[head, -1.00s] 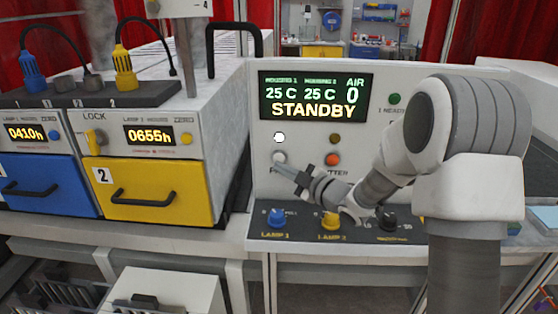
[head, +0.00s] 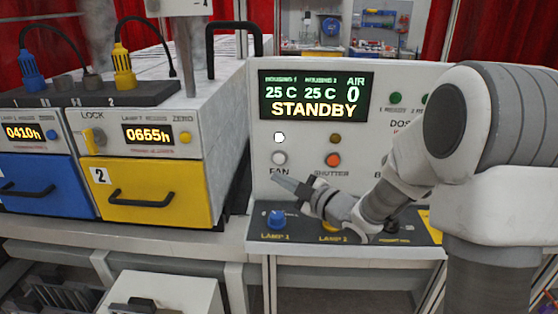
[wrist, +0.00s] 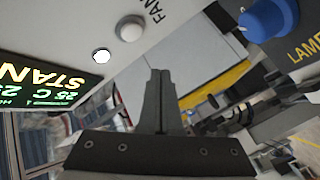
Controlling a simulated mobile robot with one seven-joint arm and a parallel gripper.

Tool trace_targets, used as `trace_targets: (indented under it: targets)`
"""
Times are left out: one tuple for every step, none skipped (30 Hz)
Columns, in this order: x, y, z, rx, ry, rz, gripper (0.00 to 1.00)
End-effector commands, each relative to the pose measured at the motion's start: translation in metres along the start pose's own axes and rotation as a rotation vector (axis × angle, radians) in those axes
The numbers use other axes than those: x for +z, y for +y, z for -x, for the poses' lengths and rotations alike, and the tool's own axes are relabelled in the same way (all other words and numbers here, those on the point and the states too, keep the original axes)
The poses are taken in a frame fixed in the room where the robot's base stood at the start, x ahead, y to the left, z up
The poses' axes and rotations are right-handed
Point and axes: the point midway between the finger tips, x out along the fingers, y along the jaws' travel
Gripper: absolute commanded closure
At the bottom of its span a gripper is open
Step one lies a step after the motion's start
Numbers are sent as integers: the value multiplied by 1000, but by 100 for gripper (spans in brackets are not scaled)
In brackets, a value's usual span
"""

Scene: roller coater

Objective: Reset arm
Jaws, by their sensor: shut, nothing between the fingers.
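My gripper (head: 279,180) is in front of the control panel (head: 262,215) in the head view, its fingers together and pointing left, a little below the white FAN button (head: 279,158). In the wrist view my gripper (wrist: 159,75) shows with its fingers shut and empty. The FAN button (wrist: 129,29) and the blue LAMP 1 knob (wrist: 267,20) lie on either side beyond the fingertips, apart from them. The display (head: 315,96) reads STANDBY, 25 C, 25 C and AIR 0. A lamp above the FAN button is lit white.
Left of the panel are a blue drawer (head: 22,203) and a yellow drawer (head: 188,192) with black handles. The yellow LAMP 2 knob (head: 331,225) is partly hidden by my arm. An orange SHUTTER button (head: 333,160) is above my gripper. A black handle (head: 212,62) stands behind.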

Motion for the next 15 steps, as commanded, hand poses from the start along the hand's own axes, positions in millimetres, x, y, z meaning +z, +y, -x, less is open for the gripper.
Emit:
trace_targets:
  targets:
    - [0,0,0,0,0,0,100]
    - [0,0,0,0,0,0,100]
    - [0,0,0,0,0,0,100]
    - [0,0,0,0,-2,0,100]
    - [0,1,0,1,-7,0,100]
    - [1,3,1,2,-20,0,100]
    - [1,6,2,4,-33,-1,100]
    - [1,9,4,7,-54,-2,100]
    - [3,14,7,12,-89,-7,100]
    - [4,19,11,17,-121,-12,100]
    - [4,25,15,24,-158,-19,100]
    - [6,33,22,35,-213,-32,100]
    - [8,39,28,44,-257,-45,100]
    - [9,44,35,55,-302,-60,100]
    - [10,51,46,70,-363,-85,100]
